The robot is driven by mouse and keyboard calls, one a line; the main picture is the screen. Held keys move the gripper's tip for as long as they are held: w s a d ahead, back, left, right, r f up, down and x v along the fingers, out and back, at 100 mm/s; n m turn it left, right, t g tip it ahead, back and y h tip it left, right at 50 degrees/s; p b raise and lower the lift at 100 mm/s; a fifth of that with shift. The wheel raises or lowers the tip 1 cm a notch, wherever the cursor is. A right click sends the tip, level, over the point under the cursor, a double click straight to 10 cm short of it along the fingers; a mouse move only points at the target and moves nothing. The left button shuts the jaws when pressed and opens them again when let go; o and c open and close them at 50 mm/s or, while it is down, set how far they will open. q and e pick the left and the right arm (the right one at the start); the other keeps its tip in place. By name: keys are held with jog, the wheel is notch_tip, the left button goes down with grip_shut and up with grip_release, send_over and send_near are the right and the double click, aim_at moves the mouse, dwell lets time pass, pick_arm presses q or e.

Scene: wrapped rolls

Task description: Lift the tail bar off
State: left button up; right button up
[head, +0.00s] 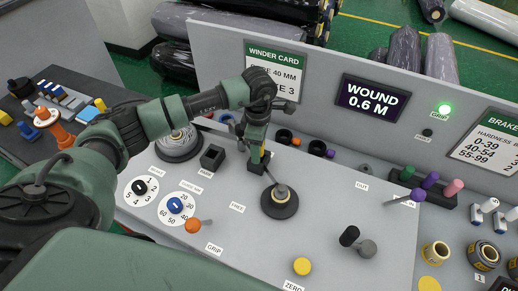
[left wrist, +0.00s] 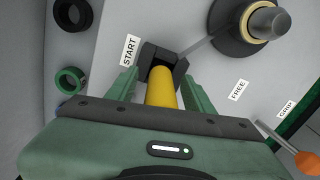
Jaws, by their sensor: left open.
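The tail bar is probably the yellow round bar (left wrist: 162,92) in the left wrist view. Its far end sits at a black bracket (left wrist: 180,68) next to the START label. My left gripper (left wrist: 162,88) is open, with its green fingers on either side of the bar and a gap to each. In the head view my left gripper (head: 256,150) points down over the panel, and the bar is mostly hidden. A thin grey strip runs from the bracket to the dark round spindle (head: 280,203), also in the left wrist view (left wrist: 262,22). My right gripper is out of view.
An empty black square holder (head: 212,158) stands left of the gripper. An orange-knobbed lever (head: 194,225), a yellow button (head: 301,266) and a black-knobbed lever (head: 349,236) stand in front. The display (head: 371,98) reads WOUND 0.6 M. A green lamp (head: 444,109) is lit.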

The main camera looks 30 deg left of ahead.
pick_arm(q)
grip_shut()
dwell(0.3)
jog(key=shift+r+b, duration=0.3)
jog(key=shift+r, duration=0.25)
notch_tip(320, 180, up, 13)
jog(key=b, duration=0.4)
jog(key=shift+r+b, duration=0.2)
jog(key=shift+b, duration=0.15)
notch_tip(320, 180, up, 6)
jog(key=shift+f, duration=0.2)
